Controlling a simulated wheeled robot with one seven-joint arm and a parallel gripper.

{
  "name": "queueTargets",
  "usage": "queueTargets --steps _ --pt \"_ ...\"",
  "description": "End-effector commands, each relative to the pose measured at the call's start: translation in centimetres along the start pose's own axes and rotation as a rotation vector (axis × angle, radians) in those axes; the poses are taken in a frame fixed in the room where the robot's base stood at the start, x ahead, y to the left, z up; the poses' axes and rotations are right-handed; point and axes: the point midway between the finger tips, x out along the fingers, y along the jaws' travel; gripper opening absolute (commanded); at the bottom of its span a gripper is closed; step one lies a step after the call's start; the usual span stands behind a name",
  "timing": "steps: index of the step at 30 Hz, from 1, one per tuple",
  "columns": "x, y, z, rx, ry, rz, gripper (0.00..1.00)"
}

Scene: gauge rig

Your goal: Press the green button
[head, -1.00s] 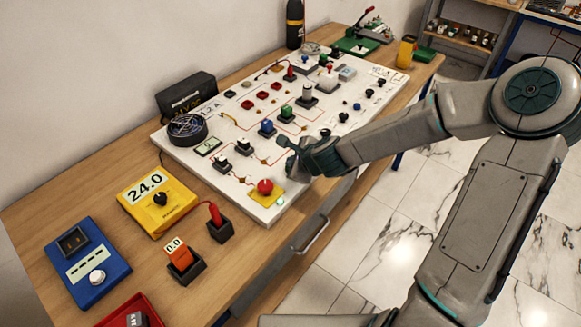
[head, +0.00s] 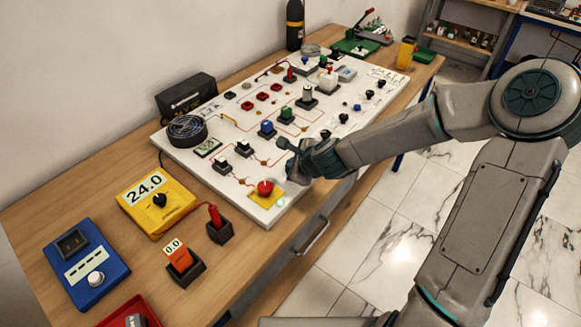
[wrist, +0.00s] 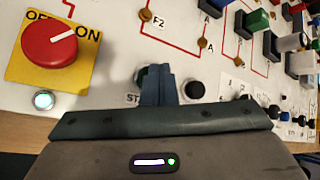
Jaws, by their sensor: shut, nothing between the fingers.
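The green button (wrist: 140,74) shows in the wrist view only as a dark green edge, above a partly covered label that begins "STA". My gripper's (wrist: 160,80) shut fingers stand in front of it and hide most of it. Whether they touch the button I cannot tell. In the head view my gripper (head: 284,145) is over the near edge of the white panel (head: 205,163), and the green button is hidden there by the hand. The fingers hold nothing.
A black button (wrist: 194,89) sits just right of the fingers. A red rotary knob on a yellow plate (wrist: 50,45) and a small lit lamp (wrist: 43,100) are to the left. Several coloured blocks, including a green one (head: 287,113), stand farther back on the panel.

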Motion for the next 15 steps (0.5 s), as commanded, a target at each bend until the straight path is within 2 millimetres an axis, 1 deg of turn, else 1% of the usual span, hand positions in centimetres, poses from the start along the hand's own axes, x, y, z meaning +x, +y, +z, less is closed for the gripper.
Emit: queueTargets --steps 6,15 --pt "-1.01 -0.75 0.71 0.000 0.001 -0.001 0.00" --pt "-1.04 -0.78 0.75 0.000 0.000 0.000 0.00"
